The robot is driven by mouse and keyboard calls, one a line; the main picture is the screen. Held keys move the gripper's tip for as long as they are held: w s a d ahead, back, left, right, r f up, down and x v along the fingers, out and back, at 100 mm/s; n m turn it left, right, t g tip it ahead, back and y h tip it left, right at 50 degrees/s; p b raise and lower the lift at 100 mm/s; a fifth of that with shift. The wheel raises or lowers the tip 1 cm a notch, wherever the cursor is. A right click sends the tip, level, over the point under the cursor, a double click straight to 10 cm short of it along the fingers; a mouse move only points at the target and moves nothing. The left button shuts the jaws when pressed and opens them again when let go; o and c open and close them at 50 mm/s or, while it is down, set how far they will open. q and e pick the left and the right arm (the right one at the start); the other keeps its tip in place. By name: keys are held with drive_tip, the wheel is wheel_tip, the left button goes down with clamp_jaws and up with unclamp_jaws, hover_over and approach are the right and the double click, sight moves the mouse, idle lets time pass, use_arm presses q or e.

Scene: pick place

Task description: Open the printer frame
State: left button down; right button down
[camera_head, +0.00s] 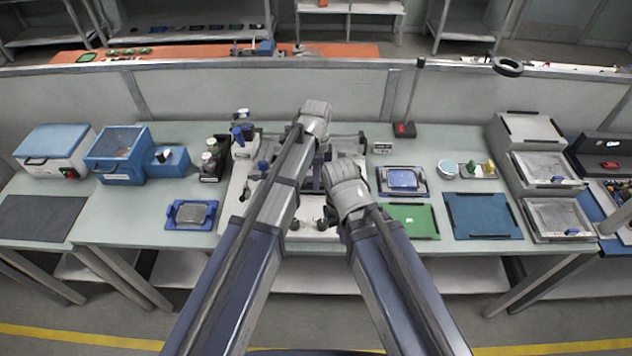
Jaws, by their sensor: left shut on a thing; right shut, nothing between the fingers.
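The printer (237,190) stands in the middle of the green bench, a pale base with metal and dark parts, largely covered by my arms. A dark part of the printer frame (349,143) shows at its far side, right of my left wrist. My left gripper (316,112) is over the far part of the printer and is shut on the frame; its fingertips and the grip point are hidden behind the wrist. My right gripper (343,178) is lower and nearer, over the right part of the printer. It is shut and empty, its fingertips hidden.
Blue boxes (118,155) and dark bottles (209,160) stand to the left. A small blue tray (193,214) lies front left. To the right lie a green mat (412,221), a blue screen on a pad (403,179) and a blue mat (482,216). A partition runs behind.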

use_arm(q)
drive_tip(key=w+r+p, duration=1.3)
drive_tip(key=r, duration=0.1)
drive_tip(key=shift+r, duration=0.3)
drive_tip(key=shift+w, duration=0.1)
idle(0.4)
